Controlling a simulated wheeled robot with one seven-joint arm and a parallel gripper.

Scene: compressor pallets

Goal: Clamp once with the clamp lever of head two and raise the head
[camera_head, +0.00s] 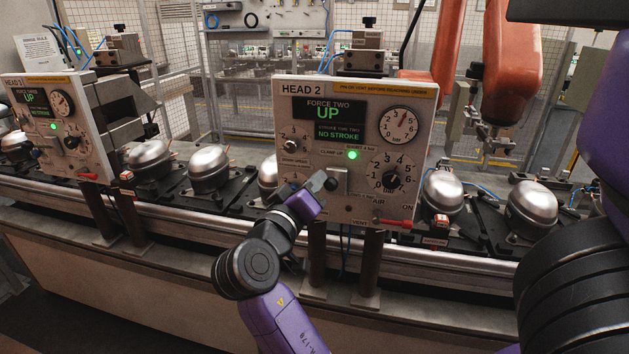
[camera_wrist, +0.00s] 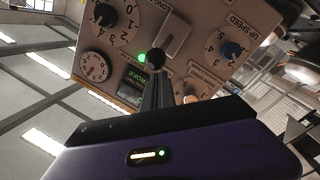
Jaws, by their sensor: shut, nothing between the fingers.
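The head two panel (camera_head: 355,140) is a pale upright box; its display (camera_head: 328,110) reads "FORCE TWO UP" and, below, "NO STROKE". A green lamp (camera_head: 352,155) is lit by the "clamp" lettering. The clamp lever's dark knob (camera_head: 331,184) stands out from a pale slotted plate (camera_head: 342,180). My gripper (camera_head: 318,192) is at the panel's lower left, close to the knob. In the wrist view the panel (camera_wrist: 118,62) appears turned over, and the knob (camera_wrist: 155,59) lies just beyond my gripper's fingers (camera_wrist: 165,88). The fingers are shut and empty; I cannot tell whether they touch the lever.
The head two panel also carries a gauge (camera_head: 399,123), a large dial (camera_head: 391,180), a smaller dial (camera_head: 291,144) and a red handle (camera_head: 393,223) at its foot. Silver compressors (camera_head: 443,192) stand along the conveyor. Head three's panel (camera_head: 52,125) is at left. An orange robot arm (camera_head: 511,70) stands behind.

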